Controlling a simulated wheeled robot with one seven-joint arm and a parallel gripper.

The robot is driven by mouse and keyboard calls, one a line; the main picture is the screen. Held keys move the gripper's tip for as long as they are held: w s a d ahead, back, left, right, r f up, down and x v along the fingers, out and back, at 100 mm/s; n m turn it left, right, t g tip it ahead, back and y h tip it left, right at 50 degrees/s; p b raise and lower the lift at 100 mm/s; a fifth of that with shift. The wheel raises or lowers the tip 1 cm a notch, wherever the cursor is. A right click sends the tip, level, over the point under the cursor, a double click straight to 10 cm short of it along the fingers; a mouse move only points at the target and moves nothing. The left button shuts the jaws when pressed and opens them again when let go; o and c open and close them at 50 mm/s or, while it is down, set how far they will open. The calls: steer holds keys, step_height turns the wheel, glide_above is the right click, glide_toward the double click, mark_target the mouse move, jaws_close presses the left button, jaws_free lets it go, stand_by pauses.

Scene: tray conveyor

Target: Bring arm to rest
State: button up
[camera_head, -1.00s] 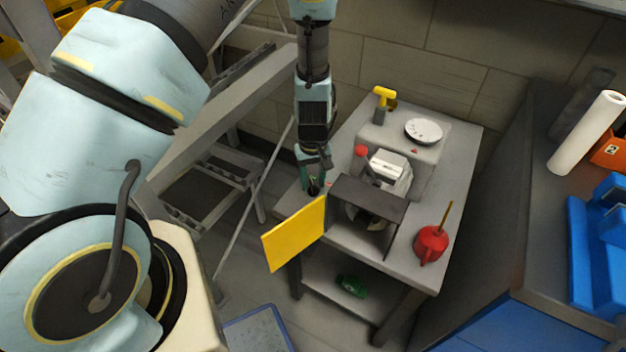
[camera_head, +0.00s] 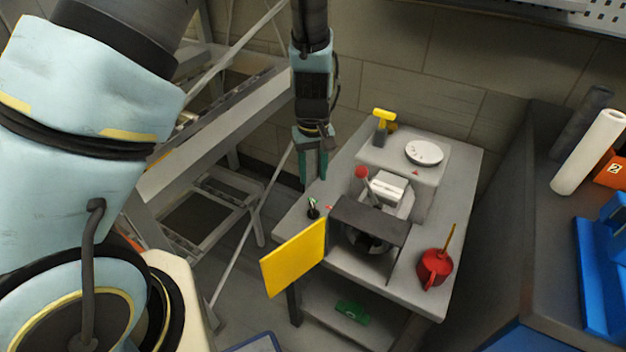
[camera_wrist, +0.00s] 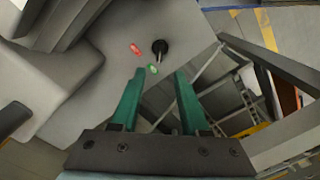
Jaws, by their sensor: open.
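My gripper (camera_head: 313,168) hangs fingers down above the left edge of the grey workbench (camera_head: 457,178). Its two green fingers are apart with nothing between them; they also show in the wrist view (camera_wrist: 158,92). A small black knob or lever (camera_head: 313,211) stands on the bench just below the fingertips, and it also shows in the wrist view (camera_wrist: 159,47). The gripper is clear of it.
A grey machine with a red-knobbed lever (camera_head: 362,173) and a yellow panel (camera_head: 294,258) stand close by. A red oil can (camera_head: 434,268), a white dial (camera_head: 424,153) and a yellow-topped tool (camera_head: 384,116) are on the bench. A metal conveyor frame (camera_head: 215,127) runs at left.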

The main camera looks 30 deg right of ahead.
stand_by(0.4)
steer(key=w+a+r, duration=0.2)
steer(key=a+r, duration=0.2)
steer(key=a, duration=0.4)
steer(key=w+a+r+n, duration=0.1)
steer(key=w+a+r, duration=0.1)
steer(key=a+r, duration=0.35)
steer(key=w+a+r, duration=0.2)
steer(key=a+r, duration=0.1)
steer(key=a, duration=0.6)
steer(key=s+a+r, duration=0.1)
steer(key=a, duration=0.4)
steer(key=s+a+r+t, duration=0.1)
steer(key=s+a+r, duration=0.1)
steer(key=a, duration=0.3)
steer(key=shift+s+t, duration=0.25)
steer(key=shift+t, duration=0.05)
